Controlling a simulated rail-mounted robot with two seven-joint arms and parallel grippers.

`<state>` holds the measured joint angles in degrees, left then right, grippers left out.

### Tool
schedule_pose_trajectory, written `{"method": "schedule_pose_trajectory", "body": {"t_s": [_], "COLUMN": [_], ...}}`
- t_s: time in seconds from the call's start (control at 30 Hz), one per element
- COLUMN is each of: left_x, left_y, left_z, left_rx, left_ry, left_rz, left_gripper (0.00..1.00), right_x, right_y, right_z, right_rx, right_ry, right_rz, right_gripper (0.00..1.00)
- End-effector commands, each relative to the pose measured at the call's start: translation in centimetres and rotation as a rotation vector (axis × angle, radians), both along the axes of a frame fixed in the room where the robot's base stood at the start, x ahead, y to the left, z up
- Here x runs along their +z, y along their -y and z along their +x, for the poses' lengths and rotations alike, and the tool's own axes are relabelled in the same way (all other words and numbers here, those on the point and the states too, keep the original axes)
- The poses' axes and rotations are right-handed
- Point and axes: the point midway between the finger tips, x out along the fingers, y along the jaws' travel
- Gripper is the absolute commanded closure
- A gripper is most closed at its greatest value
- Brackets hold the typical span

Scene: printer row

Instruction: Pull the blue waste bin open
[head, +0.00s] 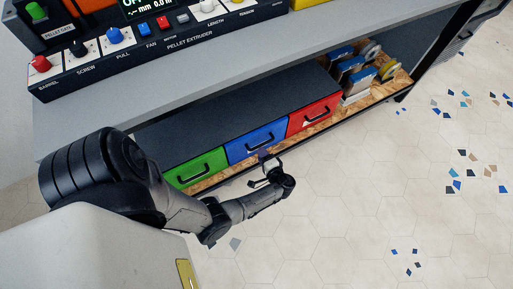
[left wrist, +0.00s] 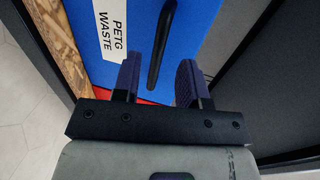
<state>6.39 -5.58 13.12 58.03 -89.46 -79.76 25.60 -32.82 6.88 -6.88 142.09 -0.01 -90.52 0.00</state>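The blue waste bin (head: 257,142) is the middle of three drawer-like bins on the shelf under the bench. Its front looks flush with its neighbours. It has a black bar handle (head: 262,147). My left gripper (head: 265,163) is in front of the blue bin's lower edge. In the left wrist view the blue front (left wrist: 128,45) carries a label reading PETG WASTE, and the handle (left wrist: 160,50) lies between and beyond the fingers (left wrist: 158,82). The fingers are apart, and neither visibly touches the handle. My right gripper is not in view.
A green bin (head: 195,168) is on the left and a red bin (head: 314,112) on the right. Spools and boxes (head: 352,72) stand right of them on the wooden shelf. The pellet extruder panel (head: 150,40) is on the bench above. The tiled floor (head: 340,200) in front is open, with scattered coloured chips.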

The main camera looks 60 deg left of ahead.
Motion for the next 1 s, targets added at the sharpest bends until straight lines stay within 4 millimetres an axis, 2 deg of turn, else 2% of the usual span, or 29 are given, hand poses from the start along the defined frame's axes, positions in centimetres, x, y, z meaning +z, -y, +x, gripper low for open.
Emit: {"method": "schedule_pose_trajectory", "body": {"t_s": [0.2, 0.4, 0.83, 1.0], "left_x": [-0.8, -1.1, -1.1, -1.1], "left_y": [-3.2, -4.8, -5.3, -5.3], "left_z": [-0.2, -0.3, -0.3, -0.3], "left_rx": [0.001, 0.001, 0.0, 0.0], "left_ry": [0.001, 0.0, -0.001, -0.001], "left_rz": [0.001, 0.0, -0.001, -0.001], "left_gripper": [0.61, 0.61, 0.61, 0.76], "right_x": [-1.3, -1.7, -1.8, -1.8], "right_y": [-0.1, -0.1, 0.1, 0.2], "right_z": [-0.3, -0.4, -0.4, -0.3], "right_rx": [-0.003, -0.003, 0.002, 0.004], "right_ry": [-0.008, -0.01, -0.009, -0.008], "right_rz": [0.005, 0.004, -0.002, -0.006], "right_gripper": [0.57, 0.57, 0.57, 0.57]}}
